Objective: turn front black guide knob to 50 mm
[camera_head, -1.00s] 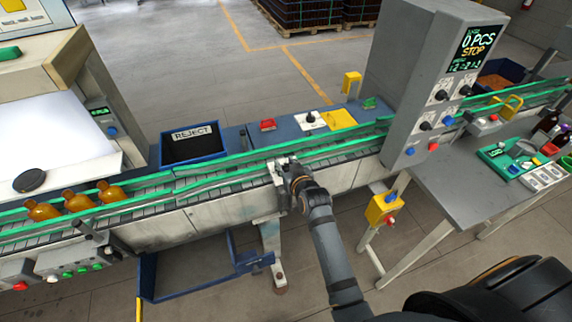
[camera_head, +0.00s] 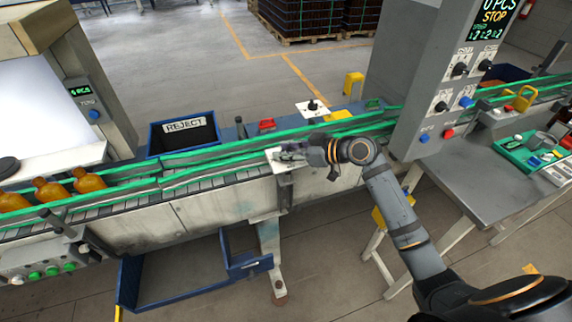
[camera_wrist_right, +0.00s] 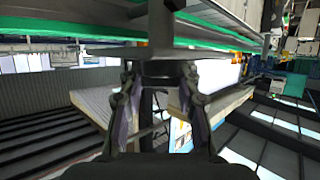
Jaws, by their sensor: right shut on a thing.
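My right gripper (camera_head: 293,154) is at the front side of the conveyor, beside a pale bracket (camera_head: 285,178) on the near green guide rail (camera_head: 220,171). In the right wrist view its two fingers (camera_wrist_right: 163,88) stand on both sides of a dark round knob (camera_wrist_right: 166,70) under the rail and are shut on it. In the head view the gripper hides the knob. I cannot read any millimetre scale or the knob's setting. My left gripper is not in view.
Amber bottles (camera_head: 47,190) stand on the belt at the left. A blue REJECT bin (camera_head: 182,148) is behind the conveyor. A grey control cabinet (camera_head: 412,70) and a grey table (camera_head: 470,185) are at the right. A blue open frame (camera_head: 130,275) is below the conveyor.

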